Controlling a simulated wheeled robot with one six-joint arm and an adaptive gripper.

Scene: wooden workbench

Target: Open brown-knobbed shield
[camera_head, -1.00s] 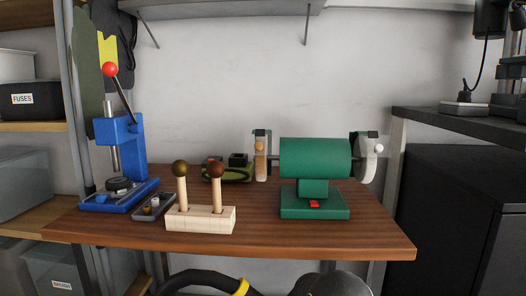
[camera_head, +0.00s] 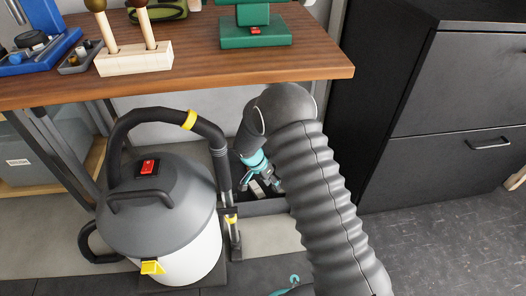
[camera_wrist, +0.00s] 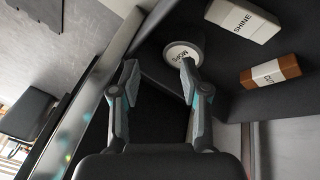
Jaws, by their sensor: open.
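In the head view, only the green base of the bench grinder (camera_head: 257,32) shows at the top edge, on the wooden workbench (camera_head: 200,77). Its motor and both shields are outside the picture, so the brown-knobbed shield is not in view. My gripper (camera_head: 272,184), with teal parts, points down below the bench's front edge, right of the vacuum cleaner. In the wrist view my gripper (camera_wrist: 158,66) has its fingers apart, with nothing held between them.
A vacuum cleaner (camera_head: 165,215) stands left of my arm, its hose arching near the bench edge. A dark bin (camera_head: 268,207) lies under my gripper; the wrist view shows a SHINE box (camera_wrist: 243,20) and a brown-and-white box (camera_wrist: 270,71). A black cabinet (camera_head: 440,110) stands right.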

